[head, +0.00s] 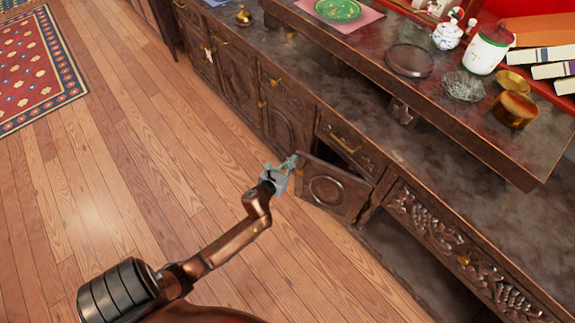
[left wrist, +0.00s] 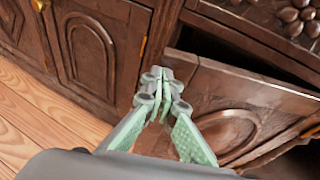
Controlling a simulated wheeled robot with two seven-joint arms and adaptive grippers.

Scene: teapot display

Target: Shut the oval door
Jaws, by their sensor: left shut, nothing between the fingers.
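The oval door (head: 335,189) is a dark carved wooden cabinet door with an oval ring in its panel. It stands ajar, its left edge out from the cabinet front and a dark gap showing behind its top edge. The door also shows at the right in the left wrist view (left wrist: 248,100). My left gripper (head: 292,160) is shut and empty at the door's upper left edge. Its green-padded fingertips (left wrist: 166,76) meet close by that edge; I cannot tell whether they touch it. My right gripper is not in view.
A drawer (head: 352,143) with a brass handle sits above the opening. Closed carved doors (head: 284,120) continue to the left. The counter above holds a glass dish (head: 410,60), a white canister (head: 487,50) and brass pots. The wooden floor (head: 130,165) at left is clear.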

